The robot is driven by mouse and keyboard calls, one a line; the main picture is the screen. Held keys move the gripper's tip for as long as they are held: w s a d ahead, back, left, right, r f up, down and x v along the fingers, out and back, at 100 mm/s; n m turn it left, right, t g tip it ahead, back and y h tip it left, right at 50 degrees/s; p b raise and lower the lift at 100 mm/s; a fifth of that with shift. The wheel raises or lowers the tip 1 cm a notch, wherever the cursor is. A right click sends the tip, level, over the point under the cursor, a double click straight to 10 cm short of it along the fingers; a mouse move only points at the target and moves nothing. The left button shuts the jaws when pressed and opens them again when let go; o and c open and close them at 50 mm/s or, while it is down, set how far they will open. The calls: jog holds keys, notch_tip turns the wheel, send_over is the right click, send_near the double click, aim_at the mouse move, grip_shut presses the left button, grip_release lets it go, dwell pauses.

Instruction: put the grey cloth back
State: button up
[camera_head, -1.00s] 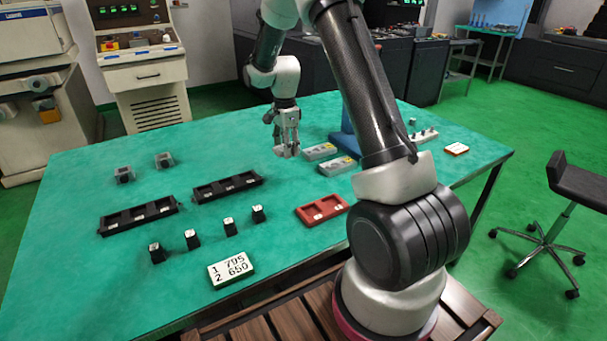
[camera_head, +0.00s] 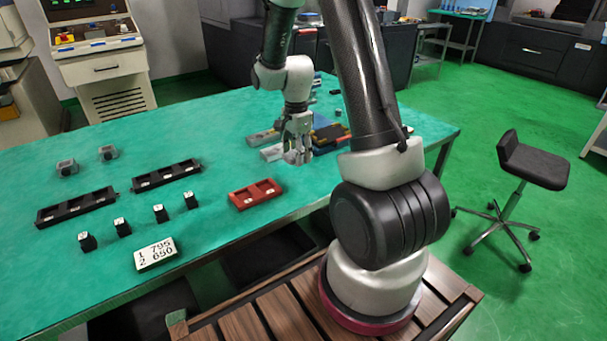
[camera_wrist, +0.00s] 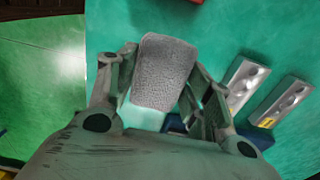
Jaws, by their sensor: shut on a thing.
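My gripper (camera_head: 297,155) hangs over the right part of the green table, just right of two pale grey blocks. In the wrist view my gripper (camera_wrist: 160,65) is shut on the grey cloth (camera_wrist: 165,75), a small textured rounded rectangle between its two fingers. The cloth is held clear of the surfaces below. In the head view I cannot clearly tell the cloth from the pale fingers.
A red tray (camera_head: 256,194), black trays (camera_head: 166,176), small black blocks (camera_head: 158,213) and a number plate (camera_head: 156,254) stand further left. A stool (camera_head: 535,160) stands right.

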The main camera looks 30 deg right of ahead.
aim_at(297, 178)
notch_tip(297, 178, down, 7)
jog(key=shift+r, duration=0.1)
dwell(0.4)
jog(key=o, duration=1.1)
jog(key=shift+o, duration=0.2)
notch_tip(297, 178, up, 12)
jog(key=shift+r, duration=0.15)
jog(key=s+a+r+n+t, duration=0.35)
jog(key=s+r+n, duration=0.75)
jog(key=s+r, duration=0.5)
jog(key=s+a+r+n, duration=0.1)
jog(key=s+r+n, duration=0.1)
jog(key=s+n, duration=0.4)
jog(key=shift+s+a+r+n+t, duration=0.3)
jog(key=shift+s+a+r+t, duration=0.1)
jog(key=shift+s, duration=0.45)
